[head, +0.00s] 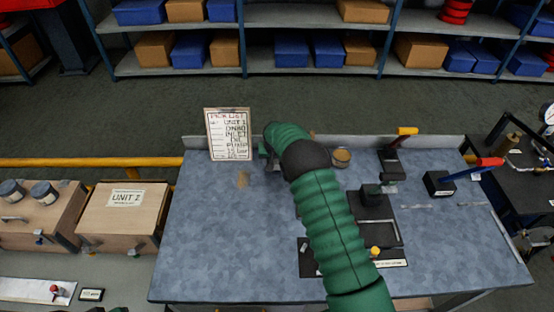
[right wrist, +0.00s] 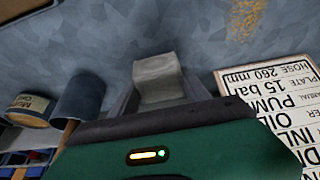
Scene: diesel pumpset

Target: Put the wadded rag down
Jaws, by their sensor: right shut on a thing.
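The wadded rag (right wrist: 158,78) shows in the right wrist view as a small pale grey lump between the dark fingers of my right gripper (right wrist: 160,95). In the head view, my right gripper (head: 270,158) is at the back of the blue-grey bench (head: 210,245), just right of the pick list board. My green sleeved arm hides most of it there, and I cannot make out the rag clearly. The gripper is shut on the rag. I cannot tell whether the rag touches the bench top.
The pick list board (head: 228,135) stands close left of the gripper. A tin (head: 341,157) stands to its right. A brownish stain (head: 243,180) marks the bench. Black fixtures (head: 375,205) fill the right side; the left front of the bench is clear.

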